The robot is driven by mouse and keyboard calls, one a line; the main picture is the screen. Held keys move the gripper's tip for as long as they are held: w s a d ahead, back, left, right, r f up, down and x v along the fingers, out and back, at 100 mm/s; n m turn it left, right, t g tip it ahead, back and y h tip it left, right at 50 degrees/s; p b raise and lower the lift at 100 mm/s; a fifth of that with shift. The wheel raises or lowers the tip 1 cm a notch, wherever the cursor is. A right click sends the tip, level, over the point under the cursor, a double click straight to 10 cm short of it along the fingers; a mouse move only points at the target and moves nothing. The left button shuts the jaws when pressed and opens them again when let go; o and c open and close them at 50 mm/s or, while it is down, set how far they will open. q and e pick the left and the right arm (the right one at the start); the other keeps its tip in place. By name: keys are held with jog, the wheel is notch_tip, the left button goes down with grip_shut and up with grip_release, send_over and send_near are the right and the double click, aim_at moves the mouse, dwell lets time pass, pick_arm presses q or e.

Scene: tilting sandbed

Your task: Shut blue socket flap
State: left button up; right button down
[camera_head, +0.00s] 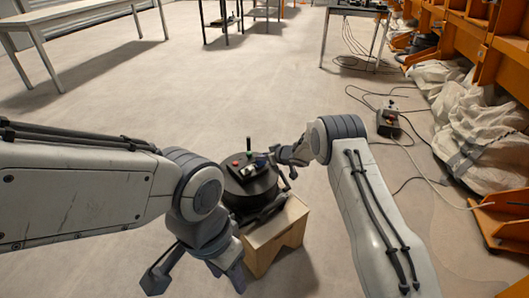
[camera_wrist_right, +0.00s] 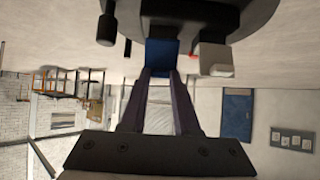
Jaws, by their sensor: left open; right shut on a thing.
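A round black device (camera_head: 250,185) with small coloured parts on top sits on a pale wooden box (camera_head: 277,238). The blue socket flap (camera_wrist_right: 162,54) hangs at the device's edge in the right wrist view. My right gripper (camera_wrist_right: 161,73) is shut on this flap, its fingertips at the flap's two sides. In the head view my right gripper (camera_head: 276,158) is at the device's far right edge, and the flap is too small to make out there. My left gripper (camera_head: 197,277) is open and empty, in front and to the left of the box.
A pale block (camera_wrist_right: 215,58) and a red bit (camera_wrist_right: 190,53) are right beside the flap. A black knob (camera_wrist_right: 106,30) is to its left. A control box (camera_head: 388,121) with cables lies on the floor at right. Floor left of the device is clear.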

dwell(0.4)
jog(key=c, duration=0.6)
grip_release()
jog(key=shift+c, duration=0.2)
jog(key=p+v, duration=0.2)
jog(key=v, duration=0.8)
jog(key=shift+s, duration=0.15)
jog(key=shift+r, duration=0.25)
